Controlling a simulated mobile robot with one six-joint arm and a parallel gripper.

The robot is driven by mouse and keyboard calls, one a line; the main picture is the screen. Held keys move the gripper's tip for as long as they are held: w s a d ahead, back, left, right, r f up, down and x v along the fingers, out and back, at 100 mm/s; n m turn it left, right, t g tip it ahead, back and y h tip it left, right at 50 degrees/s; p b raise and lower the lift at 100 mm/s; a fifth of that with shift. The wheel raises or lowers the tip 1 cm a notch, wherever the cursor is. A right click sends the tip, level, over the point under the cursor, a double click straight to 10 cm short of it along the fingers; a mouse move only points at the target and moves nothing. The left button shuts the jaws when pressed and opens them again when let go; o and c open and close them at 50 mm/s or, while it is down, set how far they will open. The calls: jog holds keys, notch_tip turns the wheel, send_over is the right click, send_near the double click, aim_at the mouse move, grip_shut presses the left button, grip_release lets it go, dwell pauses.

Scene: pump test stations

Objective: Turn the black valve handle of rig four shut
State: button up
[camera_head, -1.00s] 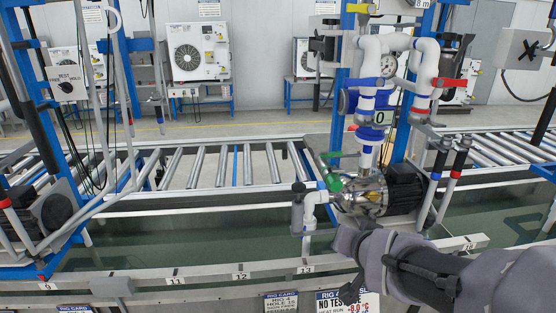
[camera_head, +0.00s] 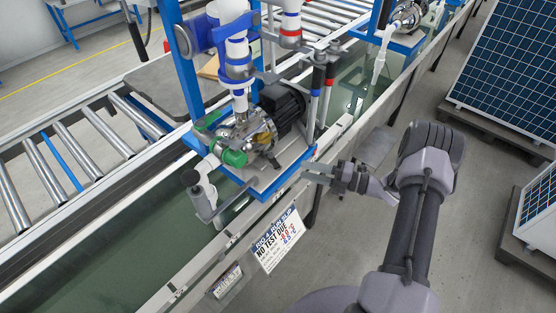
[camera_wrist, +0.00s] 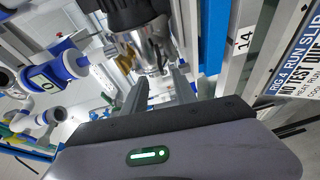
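The rig with the "RIG 4 RUN SLIP" card (camera_head: 280,240) holds a pump (camera_head: 262,138) with a black motor (camera_head: 283,103). A small black knob (camera_head: 190,178) sits on the white elbow pipe at its front left; I cannot tell if this is the named valve handle. My gripper (camera_head: 314,171) is at the right of the pump base, fingers pointing left, apart from the knob. In the wrist view my gripper (camera_wrist: 160,85) has its fingers apart and empty, with the pump beyond them.
A green fitting (camera_head: 232,158) and blue-banded white pipes (camera_head: 237,60) stand by the pump. A metal rail (camera_head: 215,262) runs along the front. Solar panels (camera_head: 510,70) stand on pallets at right; grey floor lies between.

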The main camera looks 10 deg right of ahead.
aim_at(276, 161)
jog(key=b+x, duration=0.2)
jog(key=x, duration=0.9)
jog(key=shift+w+a, duration=0.15)
jog(key=shift+a, duration=0.05)
jog(key=shift+c, duration=0.2)
grip_shut()
